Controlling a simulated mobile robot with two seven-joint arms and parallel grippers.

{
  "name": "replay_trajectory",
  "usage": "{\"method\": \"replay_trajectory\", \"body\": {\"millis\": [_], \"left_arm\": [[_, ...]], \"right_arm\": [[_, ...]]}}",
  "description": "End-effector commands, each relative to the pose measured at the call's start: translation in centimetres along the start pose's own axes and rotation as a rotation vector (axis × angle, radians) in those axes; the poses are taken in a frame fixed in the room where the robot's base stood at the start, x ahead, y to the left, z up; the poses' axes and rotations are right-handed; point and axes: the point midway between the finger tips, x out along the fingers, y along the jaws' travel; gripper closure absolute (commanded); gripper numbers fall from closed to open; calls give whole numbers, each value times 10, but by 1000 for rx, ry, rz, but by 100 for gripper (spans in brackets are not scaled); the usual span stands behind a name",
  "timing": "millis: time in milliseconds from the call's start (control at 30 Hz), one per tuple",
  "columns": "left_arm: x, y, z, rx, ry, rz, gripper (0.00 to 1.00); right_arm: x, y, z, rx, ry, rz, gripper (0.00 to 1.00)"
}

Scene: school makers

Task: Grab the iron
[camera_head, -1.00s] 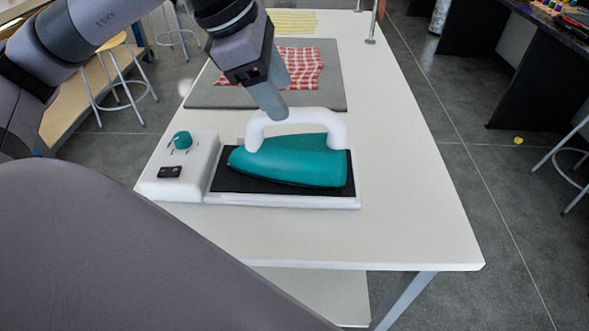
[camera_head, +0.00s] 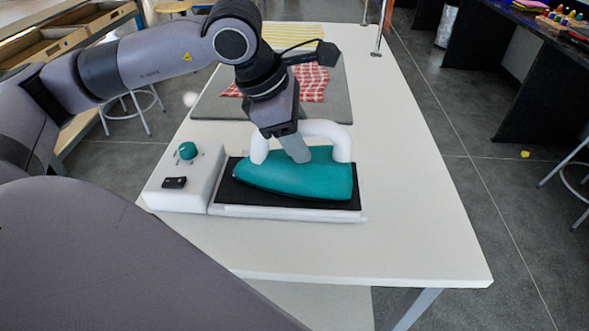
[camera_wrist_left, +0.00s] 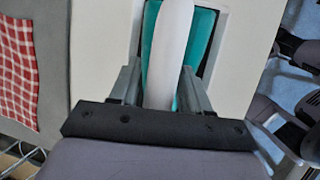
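The iron has a teal body (camera_head: 300,180) and a white arched handle (camera_head: 328,130). It rests flat on the black pad of a white base (camera_head: 290,213) on the table. My left gripper (camera_head: 297,155) is down at the handle, with one finger showing in front of it and the other hidden. In the left wrist view, the white handle (camera_wrist_left: 168,50) runs between the two fingers of the left gripper (camera_wrist_left: 158,75). The fingers are open on either side of the handle, with a gap on the left and little room on the right. My right gripper is not in view.
A control box (camera_head: 183,180) with a teal knob adjoins the base on the left. Behind lie a grey mat (camera_head: 338,95), a red checked cloth (camera_head: 313,83) and a yellow striped cloth (camera_head: 290,33). The white table (camera_head: 410,190) is clear on the right.

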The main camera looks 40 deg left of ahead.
Motion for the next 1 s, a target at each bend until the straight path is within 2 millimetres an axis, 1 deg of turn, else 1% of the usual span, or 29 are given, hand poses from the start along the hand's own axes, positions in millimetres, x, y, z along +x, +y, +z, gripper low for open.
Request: {"method": "replay_trajectory", "body": {"millis": [33,67,100,133,500,667,767,867,1000], "left_arm": [[0,0,0,0,0,0,71],[0,0,0,0,0,0,81],[0,0,0,0,0,0,94],[0,0,0,0,0,0,100],[-3,1,2,0,-5,5,100],[-9,3,4,0,-5,6,100],[-18,5,8,0,-7,7,100],[-32,8,14,0,-7,7,100],[-62,14,27,1,-10,9,100]], "right_arm": [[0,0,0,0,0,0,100],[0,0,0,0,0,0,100],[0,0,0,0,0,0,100],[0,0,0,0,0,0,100],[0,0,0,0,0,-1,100],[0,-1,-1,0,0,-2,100],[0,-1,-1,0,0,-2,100],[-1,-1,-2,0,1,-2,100],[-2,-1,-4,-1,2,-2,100]]}}
